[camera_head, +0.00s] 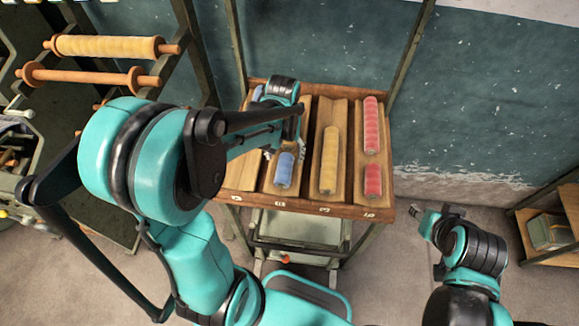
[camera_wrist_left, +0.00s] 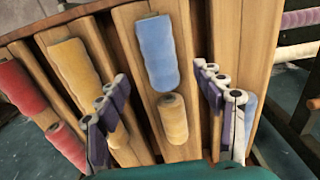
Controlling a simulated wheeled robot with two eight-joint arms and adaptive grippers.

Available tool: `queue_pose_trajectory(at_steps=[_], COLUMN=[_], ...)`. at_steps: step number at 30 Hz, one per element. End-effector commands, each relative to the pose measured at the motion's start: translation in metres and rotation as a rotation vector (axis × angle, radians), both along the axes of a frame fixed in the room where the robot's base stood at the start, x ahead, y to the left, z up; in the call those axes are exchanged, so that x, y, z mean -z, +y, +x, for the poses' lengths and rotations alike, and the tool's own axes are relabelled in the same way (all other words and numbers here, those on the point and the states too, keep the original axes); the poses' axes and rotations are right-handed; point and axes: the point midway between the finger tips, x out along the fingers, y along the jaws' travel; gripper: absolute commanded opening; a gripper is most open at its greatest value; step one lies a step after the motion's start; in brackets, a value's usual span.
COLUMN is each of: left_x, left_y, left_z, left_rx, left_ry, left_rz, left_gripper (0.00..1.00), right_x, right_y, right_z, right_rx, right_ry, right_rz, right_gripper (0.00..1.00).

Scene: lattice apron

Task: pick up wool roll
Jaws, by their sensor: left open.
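In the head view my left gripper (camera_head: 285,150) hangs over the sloped wooden rack (camera_head: 300,203), which has several lanes of wool rolls. In the left wrist view its fingers (camera_wrist_left: 168,110) are spread, one each side of a short yellow roll (camera_wrist_left: 173,118), with nothing held. That roll is hidden under the gripper in the head view. A blue roll (camera_head: 284,170) lies in the same lane; it also shows in the wrist view (camera_wrist_left: 157,50). Another blue roll (camera_wrist_left: 249,110) is partly behind a finger. Yellow wool (camera_head: 330,155) and two red rolls (camera_head: 371,125) (camera_head: 373,181) lie in lanes to the right.
My right gripper (camera_head: 432,214) is away from the rack at the lower right. A frame with a yellow spool (camera_head: 110,46) and a bare wooden roller (camera_head: 85,76) stands at upper left. A shelf (camera_head: 545,235) stands at far right. Lane dividers separate the rolls.

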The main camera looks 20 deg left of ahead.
Motion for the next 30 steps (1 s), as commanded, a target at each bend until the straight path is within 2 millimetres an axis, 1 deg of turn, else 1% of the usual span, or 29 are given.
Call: queue_pose_trajectory(at_steps=[1,5,9,12,15,21,22,23,24,26,27,28,30], left_x=[0.008,0.024,0.047,0.059,0.065,0.064,0.064,0.064,0.064,0.064,0.064,0.064,0.064], left_y=[0.0,0.0,0.001,0.001,0.001,0.001,0.001,0.001,0.001,0.0,0.0,0.0,0.0], left_z=[0.0,0.0,0.001,0.001,0.001,0.0,0.0,0.0,0.0,0.0,0.0,0.0,0.0], left_rx=[0.0,0.0,0.0,0.001,0.001,0.001,0.001,0.001,0.001,0.001,0.001,0.001,0.001], left_ry=[-0.001,-0.001,-0.002,-0.002,-0.002,-0.002,-0.002,-0.002,-0.002,-0.002,-0.002,-0.002,-0.002], left_rz=[0.0,0.0,0.001,0.001,0.001,0.001,0.001,0.001,0.001,0.0,-0.001,-0.001,0.0], left_gripper=[0.68,0.68,0.68,0.68,0.68,0.68,0.65,0.58,0.47,0.31,0.21,0.13,0.11], right_x=[0.004,0.009,0.018,0.021,0.022,0.021,0.021,0.021,0.021,0.021,0.021,0.021,0.021], right_y=[0.0,0.0,0.0,0.0,0.0,0.0,0.0,0.0,0.0,0.0,0.0,0.0,0.0], right_z=[0.0,0.0,0.0,0.0,0.0,0.0,0.0,0.0,0.0,0.0,0.0,0.0,0.0], right_rx=[0.0,0.0,0.0,0.0,0.0,0.0,0.0,0.0,0.0,0.0,0.0,0.0,0.0], right_ry=[0.0,0.0,0.0,0.0,0.0,0.0,0.0,0.0,0.0,0.0,0.0,0.0,0.0], right_rz=[0.0,0.0,0.0,0.0,0.0,0.0,0.0,0.0,0.0,0.0,0.0,0.0,0.0], right_gripper=[0.4,0.4,0.4,0.4,0.4,0.4,0.4,0.4,0.4,0.4,0.4,0.4,0.4])
